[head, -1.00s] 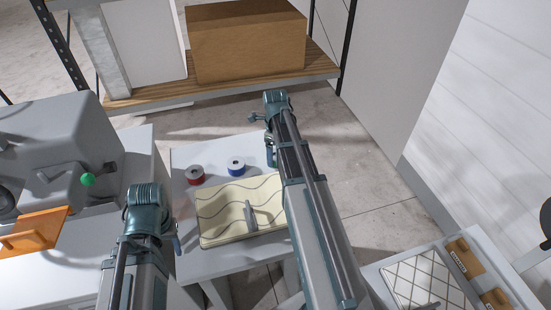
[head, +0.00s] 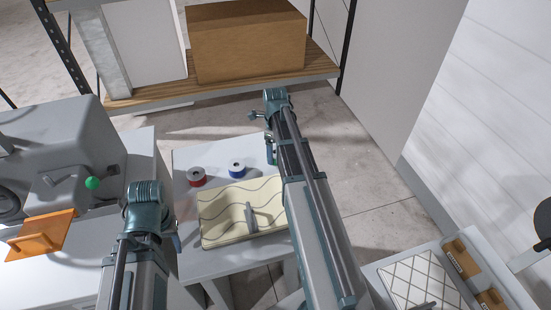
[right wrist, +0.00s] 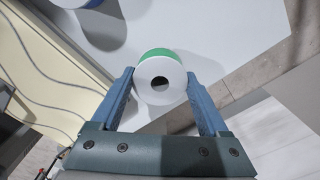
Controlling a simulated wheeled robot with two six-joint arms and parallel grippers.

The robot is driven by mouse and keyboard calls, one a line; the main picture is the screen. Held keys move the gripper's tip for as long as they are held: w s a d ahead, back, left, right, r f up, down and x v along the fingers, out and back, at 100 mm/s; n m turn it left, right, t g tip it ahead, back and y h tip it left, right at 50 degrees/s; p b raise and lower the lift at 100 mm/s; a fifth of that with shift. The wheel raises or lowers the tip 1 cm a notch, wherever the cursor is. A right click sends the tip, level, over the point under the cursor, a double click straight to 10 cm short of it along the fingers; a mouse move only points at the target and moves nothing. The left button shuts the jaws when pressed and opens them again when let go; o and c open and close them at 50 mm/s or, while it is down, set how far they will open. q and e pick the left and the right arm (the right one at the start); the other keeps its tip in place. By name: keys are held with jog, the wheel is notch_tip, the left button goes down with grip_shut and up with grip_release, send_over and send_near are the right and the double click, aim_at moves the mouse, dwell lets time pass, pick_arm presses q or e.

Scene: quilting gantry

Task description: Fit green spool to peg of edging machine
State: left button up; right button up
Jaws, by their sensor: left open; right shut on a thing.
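The green spool (right wrist: 161,78), white-faced with a dark centre hole and a green band, is between the fingers of my right gripper (right wrist: 160,75) in the right wrist view. Its shadow falls beside it on the white surface. The grey machine (head: 60,140), with a green knob (head: 92,183) and orange plate (head: 40,235), stands at left. I cannot make out a peg.
A second table with a cross-hatched panel (head: 420,282) is at lower right. A shelf with a cardboard box (head: 245,42) stands behind.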

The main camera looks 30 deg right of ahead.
jog(key=shift+r+p, duration=1.4)
jog(key=shift+r, duration=0.1)
dwell(0.5)
